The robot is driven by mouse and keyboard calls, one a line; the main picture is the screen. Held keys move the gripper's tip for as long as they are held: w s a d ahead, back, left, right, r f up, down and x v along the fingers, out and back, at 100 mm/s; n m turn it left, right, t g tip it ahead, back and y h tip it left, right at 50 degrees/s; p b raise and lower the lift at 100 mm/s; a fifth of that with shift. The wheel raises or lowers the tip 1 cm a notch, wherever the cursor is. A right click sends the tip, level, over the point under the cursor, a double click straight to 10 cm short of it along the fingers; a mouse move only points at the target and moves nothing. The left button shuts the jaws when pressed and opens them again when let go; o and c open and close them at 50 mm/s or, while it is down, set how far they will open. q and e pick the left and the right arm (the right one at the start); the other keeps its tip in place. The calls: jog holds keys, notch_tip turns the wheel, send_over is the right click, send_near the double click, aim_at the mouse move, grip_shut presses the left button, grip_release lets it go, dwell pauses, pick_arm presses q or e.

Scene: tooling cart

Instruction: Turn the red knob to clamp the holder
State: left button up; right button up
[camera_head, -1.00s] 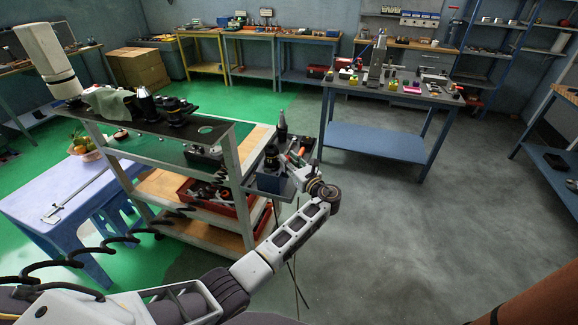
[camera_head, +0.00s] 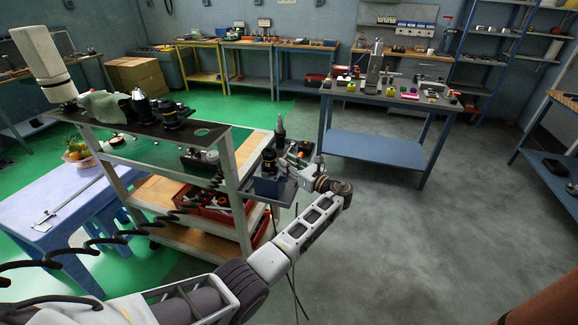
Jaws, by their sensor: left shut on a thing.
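The clamping fixture, a blue block (camera_head: 268,186) with a dark round holder (camera_head: 269,160) on top, sits on a small grey side shelf at the cart's right end. A black cone-shaped tool (camera_head: 281,131) stands upright just behind it. My left gripper (camera_head: 289,164) reaches in from the right, level with the fixture, and its fingers are shut at the fixture's right side. The red knob is hidden or too small to make out between the fingers. A small orange-red part shows just behind the gripper. My right gripper is out of view.
The cart's black top (camera_head: 205,133) carries dark tool holders (camera_head: 172,114) and a cloth (camera_head: 104,106). A red bin (camera_head: 212,208) sits on a lower shelf. A blue workbench (camera_head: 375,149) stands behind. The floor right of the cart is clear.

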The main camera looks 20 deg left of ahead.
pick_arm(q)
jog(key=o, duration=0.7)
jog(key=shift+v, duration=3.8)
jog(key=shift+w, duration=0.1)
